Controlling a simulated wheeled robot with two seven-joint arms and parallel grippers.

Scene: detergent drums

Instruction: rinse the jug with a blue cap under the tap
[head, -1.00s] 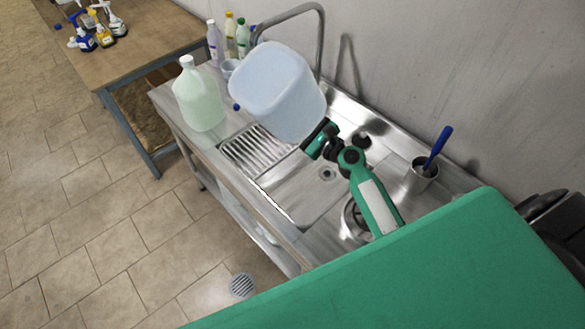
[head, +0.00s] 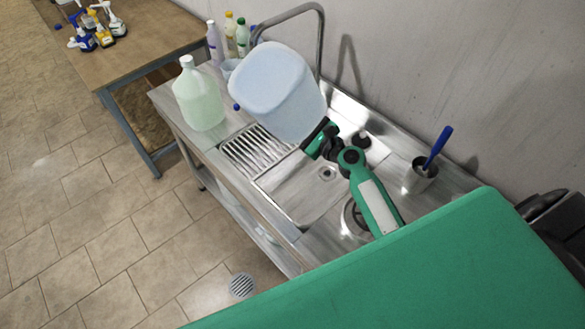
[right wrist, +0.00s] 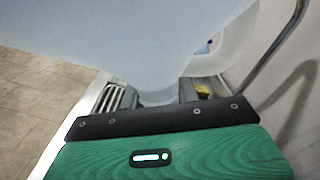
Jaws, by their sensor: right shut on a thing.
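A large pale blue translucent jug (head: 272,85) is held up tilted over the sink (head: 322,178), its broad flat end towards the upper left. My right gripper (head: 322,137) is shut on it at its lower right side. In the right wrist view the jug (right wrist: 170,35) fills much of the upper picture. Its mouth is not clearly seen. A small blue cap (head: 236,107) shows just left of the jug, by the sink's ribbed drainboard (head: 255,150). The bent metal tap (head: 320,45) rises behind the jug; its spout end is partly hidden. My left gripper is out of view.
A clear jug of pale green liquid with a white cap (head: 198,97) stands on the left counter end. Several bottles (head: 241,37) stand behind it. A metal cup (head: 420,176) with a blue-handled brush (head: 438,147) is at right.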

